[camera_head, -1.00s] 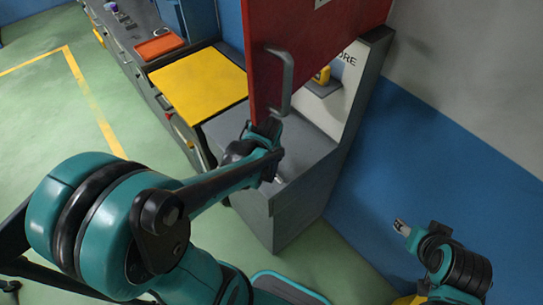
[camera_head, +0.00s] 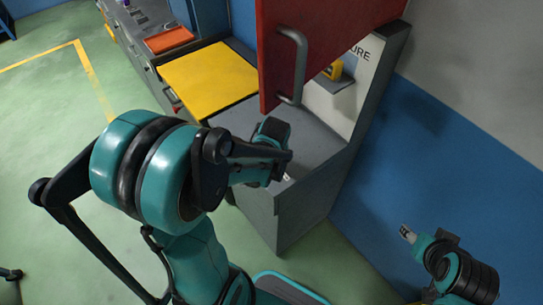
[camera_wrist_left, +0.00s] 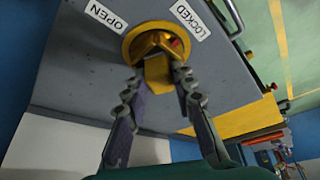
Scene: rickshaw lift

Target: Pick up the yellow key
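The yellow key (camera_wrist_left: 157,75) shows in the left wrist view, upright in a round yellow lock plate (camera_wrist_left: 152,40) on a grey panel, between the labels OPEN and LOCKED. My left gripper (camera_wrist_left: 160,77) is open, with one fingertip on each side of the key and gaps between fingers and key. In the head view the key and the left fingers are hidden behind my left arm, at the grey cabinet top (camera_head: 316,146). My right gripper (camera_head: 406,233) is at the lower right, away from the cabinet; its fingers are too small to judge.
A red door with a grey handle (camera_head: 293,68) stands above the grey cabinet. Behind it a yellow object (camera_head: 333,69) sits on a small shelf. A yellow panel (camera_head: 208,82) and an orange tray (camera_head: 169,40) are to the left. A blue wall is at right.

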